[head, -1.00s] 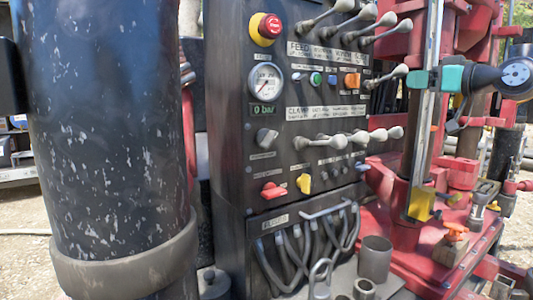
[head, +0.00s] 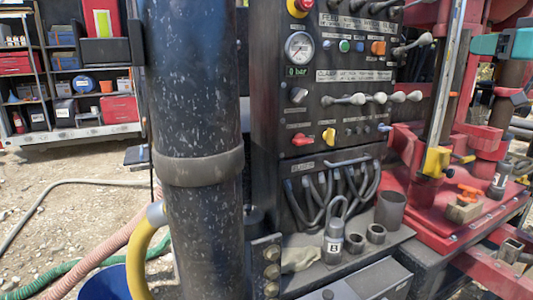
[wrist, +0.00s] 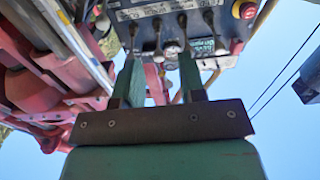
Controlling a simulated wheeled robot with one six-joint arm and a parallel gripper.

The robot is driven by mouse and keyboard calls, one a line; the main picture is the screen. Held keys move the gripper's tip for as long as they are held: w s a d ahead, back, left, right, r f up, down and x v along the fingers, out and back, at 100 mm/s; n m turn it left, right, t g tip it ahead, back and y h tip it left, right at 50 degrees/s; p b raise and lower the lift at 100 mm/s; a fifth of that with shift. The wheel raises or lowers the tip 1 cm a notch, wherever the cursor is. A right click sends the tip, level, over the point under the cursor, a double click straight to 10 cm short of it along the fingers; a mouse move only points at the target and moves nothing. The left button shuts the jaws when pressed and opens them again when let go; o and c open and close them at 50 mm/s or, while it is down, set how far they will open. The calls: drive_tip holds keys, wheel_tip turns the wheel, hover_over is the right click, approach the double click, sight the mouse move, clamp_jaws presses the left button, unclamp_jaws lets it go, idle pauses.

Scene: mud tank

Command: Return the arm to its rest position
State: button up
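My gripper (wrist: 159,75) shows in the wrist view with its two green fingers apart and nothing visible between them. In the head view, my green gripper (head: 486,44) is at the upper right edge, in front of the red rig and beside the upright metal rail; most of the arm is out of frame. In the wrist view, the dark control panel (wrist: 175,12) with levers lies beyond the fingertips. I cannot tell how far it is from them. The rest position itself is not marked in either view.
The control panel (head: 330,105) stands in the middle, with levers sticking out. A thick black column (head: 200,110) stands left of it. The red rig (head: 425,195) and metal rail (head: 443,90) are at right. Hoses (head: 95,255) lie on gravel at left, before a shelf (head: 75,135).

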drive_tip(key=s+a+f+g, duration=0.25)
drive_tip(key=a+f, duration=0.25)
drive_tip(key=a, duration=0.4)
drive_tip(key=s+a+f+n+g+y, duration=0.15)
drive_tip(key=a+f+g, duration=0.3)
drive_tip(key=a, duration=0.45)
drive_tip(key=s+a+f+m+g, duration=0.1)
drive_tip(key=s+a+f+g, duration=0.1)
drive_tip(key=a+f, duration=0.5)
drive_tip(key=s+a+f+g+h, duration=0.1)
drive_tip(key=s+a+f+g, duration=0.1)
drive_tip(key=s, duration=0.6)
drive_tip(key=s+a+f+n+g+h, duration=0.1)
drive_tip(key=s+a+f+g, duration=0.2)
drive_tip(key=s+f, duration=0.3)
drive_tip(key=s+a+f+n+g+h, duration=0.1)
drive_tip(key=s+a+f+g, duration=0.2)
drive_tip(key=s, duration=0.7)
drive_tip(key=shift+s+a+f+p, duration=0.15)
drive_tip(key=shift+a+f+p, duration=0.15)
drive_tip(key=shift+a+f, duration=0.5)
